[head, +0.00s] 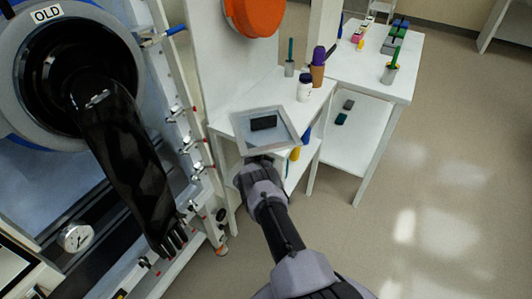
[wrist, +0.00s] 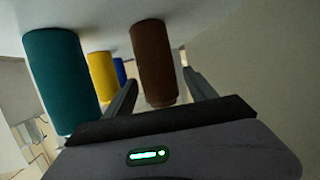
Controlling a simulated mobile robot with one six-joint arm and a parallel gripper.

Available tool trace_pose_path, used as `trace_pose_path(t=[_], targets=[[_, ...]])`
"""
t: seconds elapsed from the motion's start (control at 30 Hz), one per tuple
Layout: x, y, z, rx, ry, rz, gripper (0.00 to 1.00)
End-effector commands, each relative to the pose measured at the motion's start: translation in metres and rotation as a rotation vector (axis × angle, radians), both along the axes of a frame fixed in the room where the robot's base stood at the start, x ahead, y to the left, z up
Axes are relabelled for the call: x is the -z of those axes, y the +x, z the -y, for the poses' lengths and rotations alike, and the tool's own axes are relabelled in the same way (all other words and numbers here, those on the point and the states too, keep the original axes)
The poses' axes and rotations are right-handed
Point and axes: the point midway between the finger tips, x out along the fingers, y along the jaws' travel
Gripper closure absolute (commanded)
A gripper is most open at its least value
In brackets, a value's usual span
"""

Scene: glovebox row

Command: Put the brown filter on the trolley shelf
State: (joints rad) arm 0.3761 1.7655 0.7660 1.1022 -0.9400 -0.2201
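The brown filter (wrist: 152,60) is a cylinder hanging from a pale surface in the wrist view. My gripper (wrist: 161,77) is open, with one finger on each side of it and a visible gap at the left finger. In the head view my gripper (head: 257,163) is just below a grey-rimmed tray (head: 240,121), and the brown filter cannot be made out there. A white trolley-like table (head: 345,68) with a lower shelf (head: 352,150) stands at the upper right; I cannot tell for certain that it is the trolley.
A teal cylinder (wrist: 62,80) hangs left of the brown one, with yellow (wrist: 101,75) and blue (wrist: 120,70) ones behind. Dark blocks (head: 341,118) lie on the lower shelf. A glovebox port with a black glove (head: 125,160) is at left. Floor at right is clear.

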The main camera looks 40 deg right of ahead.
Motion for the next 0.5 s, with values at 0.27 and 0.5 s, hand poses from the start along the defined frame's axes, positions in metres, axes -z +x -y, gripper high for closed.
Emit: trace_pose_path(t=[0.27, 0.5], targets=[[-0.002, 0.000, 0.000, 0.000, 0.000, 0.000, 0.35], [-0.026, -0.022, -0.036, -0.003, 0.001, -0.004, 0.35]])
